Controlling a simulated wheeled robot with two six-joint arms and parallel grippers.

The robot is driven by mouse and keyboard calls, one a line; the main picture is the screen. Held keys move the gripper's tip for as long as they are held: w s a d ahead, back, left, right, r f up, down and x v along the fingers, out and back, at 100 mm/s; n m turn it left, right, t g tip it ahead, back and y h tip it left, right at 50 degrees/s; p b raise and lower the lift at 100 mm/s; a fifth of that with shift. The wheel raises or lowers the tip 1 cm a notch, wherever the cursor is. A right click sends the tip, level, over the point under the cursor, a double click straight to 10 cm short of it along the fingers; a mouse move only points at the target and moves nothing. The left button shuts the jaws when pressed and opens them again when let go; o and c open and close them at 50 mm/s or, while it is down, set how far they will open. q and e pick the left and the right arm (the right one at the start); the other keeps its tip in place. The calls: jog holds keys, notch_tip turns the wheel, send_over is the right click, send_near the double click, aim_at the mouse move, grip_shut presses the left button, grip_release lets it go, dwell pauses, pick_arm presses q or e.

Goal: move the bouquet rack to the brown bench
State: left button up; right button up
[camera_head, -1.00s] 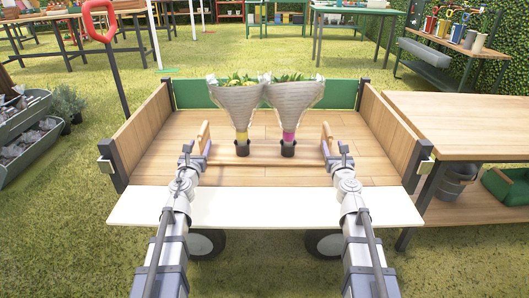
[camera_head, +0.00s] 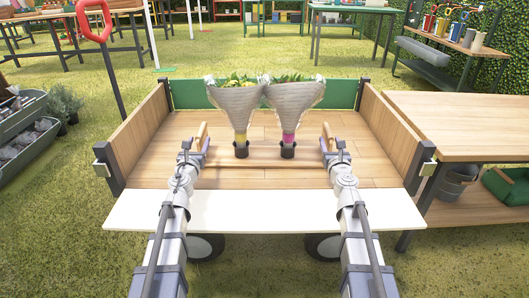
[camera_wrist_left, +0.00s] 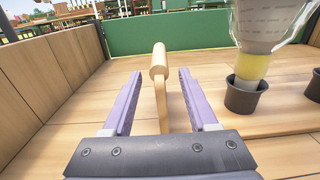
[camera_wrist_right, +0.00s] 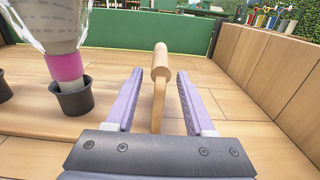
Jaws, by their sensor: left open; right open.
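The bouquet rack (camera_head: 265,160) is a flat wooden base with an upright wooden handle at each end. It stands in a wooden cart and bears two black cups with paper-wrapped bouquets, a yellow-banded one (camera_head: 238,105) and a pink-banded one (camera_head: 292,105). My left gripper (camera_wrist_left: 158,80) is open, its fingers on either side of the left handle (camera_wrist_left: 160,62), with gaps visible. My right gripper (camera_wrist_right: 158,78) is open, its fingers likewise on either side of the right handle (camera_wrist_right: 161,62), apart from it. A brown wooden-topped bench (camera_head: 470,120) stands right of the cart.
The cart has wooden side walls (camera_head: 140,140), a green back panel (camera_head: 185,93) and a white front flap (camera_head: 265,211). The bench top's visible part is clear; a metal bucket (camera_head: 455,185) sits on its lower shelf. Planters (camera_head: 25,140) stand at left.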

pick_arm(q)
jog(key=w, duration=0.6)
jog(key=shift+w, duration=0.2)
pick_arm(e)
jog(key=w, duration=0.6)
jog(key=shift+w, duration=0.2)
pick_arm(q)
grip_shut()
pick_arm(e)
grip_shut()
